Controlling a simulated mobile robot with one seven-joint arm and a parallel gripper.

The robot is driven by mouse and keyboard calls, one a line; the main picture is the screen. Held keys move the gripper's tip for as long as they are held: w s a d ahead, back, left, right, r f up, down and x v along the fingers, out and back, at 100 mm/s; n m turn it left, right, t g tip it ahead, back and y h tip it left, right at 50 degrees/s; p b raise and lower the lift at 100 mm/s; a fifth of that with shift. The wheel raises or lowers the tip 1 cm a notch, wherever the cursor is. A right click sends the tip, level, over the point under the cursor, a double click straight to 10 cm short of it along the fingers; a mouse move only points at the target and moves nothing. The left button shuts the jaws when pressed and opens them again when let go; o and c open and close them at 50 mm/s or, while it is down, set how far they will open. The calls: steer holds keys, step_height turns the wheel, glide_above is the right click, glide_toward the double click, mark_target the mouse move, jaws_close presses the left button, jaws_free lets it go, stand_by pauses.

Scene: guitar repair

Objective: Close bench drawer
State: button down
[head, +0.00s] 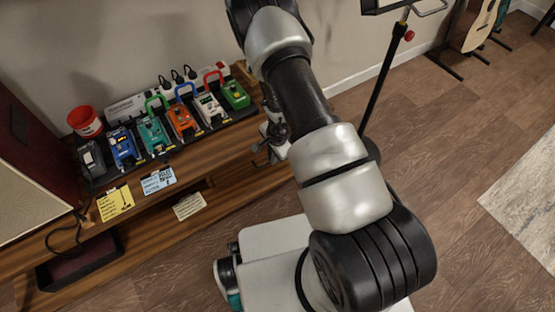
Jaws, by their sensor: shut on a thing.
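The wooden bench (225,150) runs from the lower left to the middle of the head view. My arm rises from the lower right and bends at the top edge of the picture.
Several pedals (181,120) stand on the bench top beside a red cup (84,121). A black stand (385,75) and a guitar (475,22) stand beyond. Floor is clear at right.

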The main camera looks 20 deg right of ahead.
steer(key=shift+w+a+r, duration=0.1)
steer(key=shift+w, duration=0.2)
steer(key=c, duration=1.9)
jaws_free()
steer(key=s+r+p, duration=0.1)
steer(key=r+p, duration=0.2)
steer(key=r, duration=0.5)
steer(key=s+d+r+p, duration=0.1)
steer(key=s+r+p, duration=0.1)
steer(key=r, duration=0.7)
steer(key=shift+p, duration=0.4)
